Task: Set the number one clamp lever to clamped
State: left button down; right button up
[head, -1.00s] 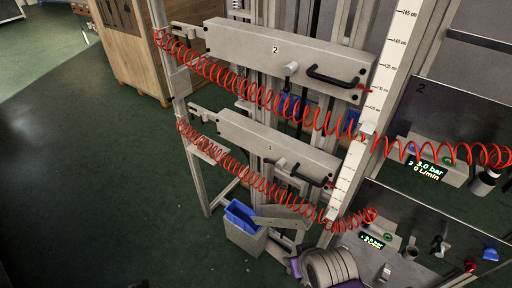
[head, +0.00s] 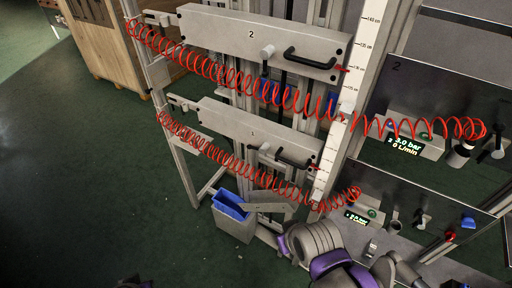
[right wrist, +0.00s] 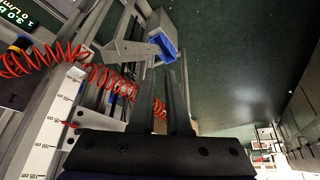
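The number one beam (head: 225,122) is a pale grey bar below the number two beam (head: 225,28) in the head view. Its clamp lever (head: 266,148) is a small grey piece on the front, left of the black handle (head: 296,158); its exact setting is too small to tell.
Red coiled hoses (head: 215,158) hang in front of both beams. A grey bin with a blue liner (head: 231,204) stands below. A vertical scale (head: 345,130) and panels with displays (head: 408,143) are on the right. The green floor at left is clear.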

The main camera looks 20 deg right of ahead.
jog(key=w+r+n, duration=0.1)
jog(key=w+r, duration=0.1)
jog(key=w, duration=0.1)
jog(key=w+r+n+y, duration=0.1)
jog(key=w+r, duration=0.2)
jog(key=w, duration=0.1)
jog(key=w+r+n, duration=0.1)
jog(key=w+r, duration=0.1)
jog(key=w, duration=0.2)
jog(key=shift+w+d+r+n, duration=0.15)
jog(key=shift+w+d+n, duration=0.1)
jog(key=shift+d+n, duration=0.15)
grip_shut()
jog(key=n+y, duration=0.2)
jog(key=n, duration=0.3)
send_near(250, 146)
notch_tip(250, 146, up, 3)
jog(key=s, duration=0.2)
jog(key=shift+s+d+t, duration=0.1)
jog(key=shift+d+t, duration=0.3)
jog(key=shift+d, duration=0.05)
jog(key=x, duration=1)
jog(key=shift+s, duration=0.1)
